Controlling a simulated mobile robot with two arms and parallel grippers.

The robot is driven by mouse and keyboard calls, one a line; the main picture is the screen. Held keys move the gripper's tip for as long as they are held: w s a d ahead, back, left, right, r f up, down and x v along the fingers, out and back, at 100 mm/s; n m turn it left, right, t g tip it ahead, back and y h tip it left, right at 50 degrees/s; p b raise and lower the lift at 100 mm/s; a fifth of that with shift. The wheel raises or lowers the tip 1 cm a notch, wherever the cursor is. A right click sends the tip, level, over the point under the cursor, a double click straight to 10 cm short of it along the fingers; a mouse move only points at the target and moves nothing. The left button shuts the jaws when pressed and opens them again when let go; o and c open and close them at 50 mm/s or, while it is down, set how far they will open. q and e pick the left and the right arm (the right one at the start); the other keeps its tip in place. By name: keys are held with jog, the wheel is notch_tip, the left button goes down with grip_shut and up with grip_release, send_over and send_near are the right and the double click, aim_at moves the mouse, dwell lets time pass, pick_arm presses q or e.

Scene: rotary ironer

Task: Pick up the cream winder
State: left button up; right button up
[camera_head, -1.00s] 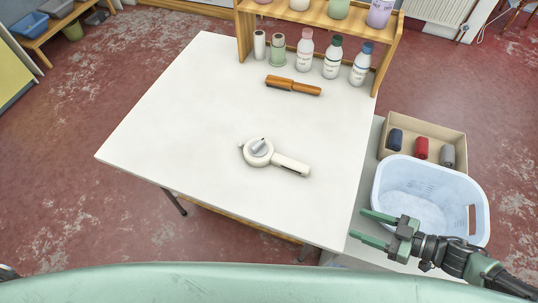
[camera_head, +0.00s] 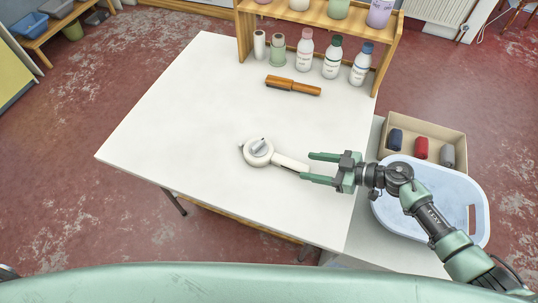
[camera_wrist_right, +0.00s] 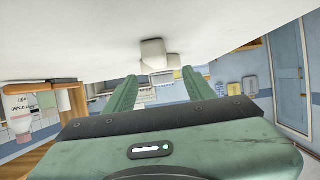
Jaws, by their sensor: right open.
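The cream winder (camera_head: 258,151) lies on the white table, with a round grey-topped head at left and a handle pointing right toward my right gripper. My right gripper (camera_head: 306,167) is open and empty, its fingertips to either side of the handle's end in the head view. In the right wrist view the winder (camera_wrist_right: 153,52) shows just beyond and between the fingertips (camera_wrist_right: 160,77). I cannot tell whether the fingers touch it. My left gripper is not in view.
The white table (camera_head: 180,110) is mostly clear. An orange-brown tool (camera_head: 292,86) lies behind the winder. Several bottles and spools stand by a wooden shelf (camera_head: 245,35) at the back. A pale blue basket (camera_head: 471,220) and a box with rolls (camera_head: 432,130) are at right, the basket partly under my right arm.

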aim_at(296, 164)
jog(key=shift+f+x, duration=0.15)
jog(key=shift+x, duration=1.65)
jog(key=shift+f+x, duration=0.15)
jog(key=shift+x, duration=1.65)
jog(key=shift+d, duration=0.2)
grip_shut()
